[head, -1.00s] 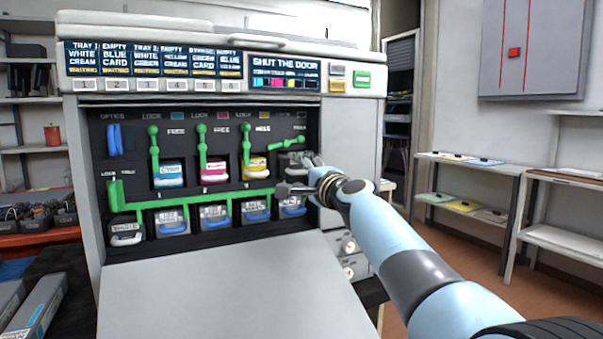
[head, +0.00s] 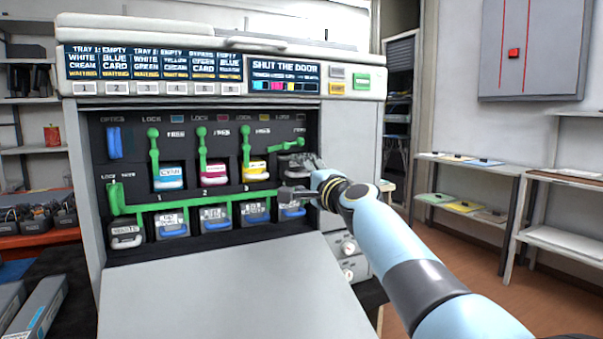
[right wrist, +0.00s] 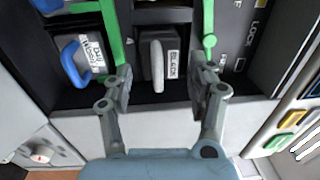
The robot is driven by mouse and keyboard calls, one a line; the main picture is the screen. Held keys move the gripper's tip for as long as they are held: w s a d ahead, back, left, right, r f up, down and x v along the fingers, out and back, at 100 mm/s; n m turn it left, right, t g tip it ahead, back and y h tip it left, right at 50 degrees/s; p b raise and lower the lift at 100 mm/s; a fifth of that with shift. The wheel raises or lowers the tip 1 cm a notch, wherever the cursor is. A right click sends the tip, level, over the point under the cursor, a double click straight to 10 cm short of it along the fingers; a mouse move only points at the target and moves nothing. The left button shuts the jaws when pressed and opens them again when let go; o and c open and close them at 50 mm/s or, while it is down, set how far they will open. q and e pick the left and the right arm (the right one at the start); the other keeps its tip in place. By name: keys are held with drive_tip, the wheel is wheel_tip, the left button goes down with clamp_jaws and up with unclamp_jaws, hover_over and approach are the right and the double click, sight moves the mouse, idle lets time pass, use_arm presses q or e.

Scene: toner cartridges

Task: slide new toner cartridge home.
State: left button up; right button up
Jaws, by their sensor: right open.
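The black toner cartridge (right wrist: 173,66), labelled BLACK with a grey handle, sits in the rightmost upper slot of the printer. In the head view my right gripper (head: 299,176) covers much of it. In the right wrist view the right gripper (right wrist: 161,80) is open, one finger on each side of the cartridge's front, with the handle between them. I cannot tell whether the fingers touch it. Its green lock lever (head: 287,146) lies nearly level. The cyan (head: 168,178), magenta (head: 214,175) and yellow (head: 255,170) cartridges sit in their slots with upright levers. My left gripper is out of view.
A green rail (head: 190,199) runs below the upper slots, above several waste boxes with handles (head: 173,230). The printer's front door (head: 225,290) hangs open below. The display (head: 284,73) reads SHUT THE DOOR. Shelves (head: 470,165) stand to the right.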

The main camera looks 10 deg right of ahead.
drive_tip(key=shift+p+v, duration=1.05)
drive_tip(key=shift+v, duration=0.9)
drive_tip(key=shift+p+v, duration=0.45)
drive_tip(key=shift+v, duration=0.6)
